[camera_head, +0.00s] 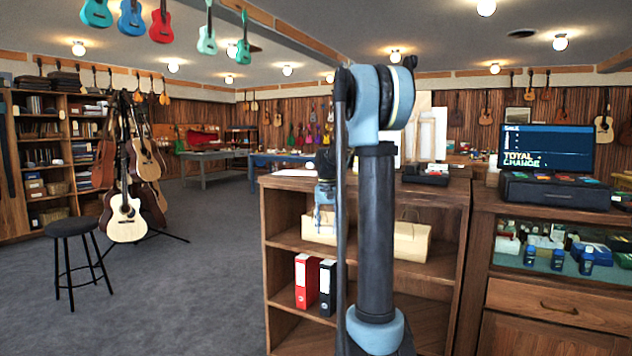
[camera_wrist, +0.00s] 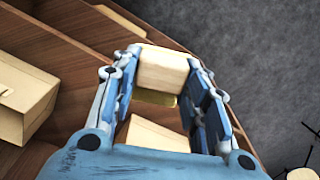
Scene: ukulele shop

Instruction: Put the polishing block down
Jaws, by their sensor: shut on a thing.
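The polishing block, a pale cream block (camera_wrist: 163,70) with a yellowish strip along its lower edge, is in the wrist view. My gripper (camera_wrist: 166,82) is shut on it, with one blue-grey finger on each side. The block is held over the wooden shelf unit, near its edge, with grey floor beyond. In the head view my gripper (camera_head: 325,200) is small and partly hidden behind my arm, in front of the shelf unit. I cannot make out the block there.
A counter with a register screen (camera_head: 547,148) stands at right. A stool (camera_head: 72,228) and guitars (camera_head: 125,215) stand at left. The carpet between is clear.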

